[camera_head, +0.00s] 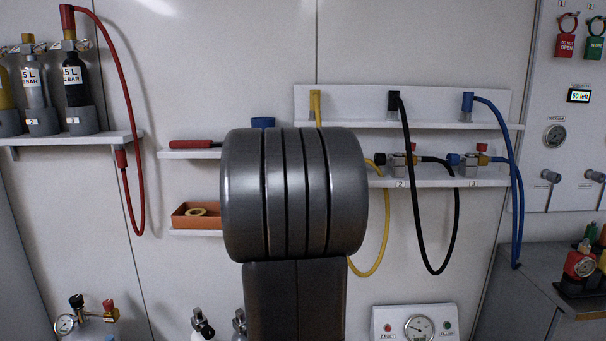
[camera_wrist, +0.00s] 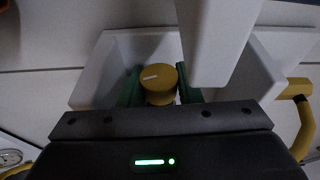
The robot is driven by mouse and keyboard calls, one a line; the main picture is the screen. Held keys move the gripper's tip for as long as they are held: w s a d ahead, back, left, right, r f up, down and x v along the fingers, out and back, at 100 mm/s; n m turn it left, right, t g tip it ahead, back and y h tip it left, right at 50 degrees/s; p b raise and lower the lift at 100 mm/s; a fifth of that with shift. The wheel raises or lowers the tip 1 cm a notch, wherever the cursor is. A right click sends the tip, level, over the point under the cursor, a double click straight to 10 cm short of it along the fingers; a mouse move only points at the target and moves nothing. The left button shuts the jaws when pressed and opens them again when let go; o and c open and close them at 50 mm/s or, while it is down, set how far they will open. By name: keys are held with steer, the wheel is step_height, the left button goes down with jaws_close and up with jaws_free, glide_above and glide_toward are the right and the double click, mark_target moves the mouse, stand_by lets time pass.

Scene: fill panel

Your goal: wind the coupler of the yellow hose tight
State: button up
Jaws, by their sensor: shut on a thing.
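The yellow hose (camera_head: 384,240) hangs in a loop below the wall shelves in the head view, partly hidden behind my arm. Its yellow upper end (camera_head: 315,105) stands at the upper shelf. In the wrist view a bent yellow hose piece (camera_wrist: 304,125) shows at the right. My gripper (camera_wrist: 160,90) has its green fingers shut on either side of a round yellow part, which looks like the coupler (camera_wrist: 158,78). A short white mark shows on its face. In the head view my arm hides the gripper and the coupler. How tight the coupler sits cannot be told.
The lower shelf (camera_head: 430,182) carries valves beside my arm. A black hose (camera_head: 407,150) and a blue hose (camera_head: 513,150) hang to the right. A white block (camera_wrist: 215,45) stands close to the fingers. An orange bin (camera_head: 181,221) is at the left.

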steer(key=shift+f+t+b, duration=0.3)
steer(key=shift+t+b, duration=0.2)
steer(key=shift+b, duration=1.45)
steer(key=shift+r+b, duration=0.25)
steer(key=shift+b, duration=0.05)
steer(key=o, duration=0.7)
steer(key=v, duration=1.4)
steer(key=shift+a+f, duration=0.15)
steer(key=shift+f, duration=0.05)
steer(key=shift+w+h, duration=0.1)
steer(key=shift+h, duration=0.2)
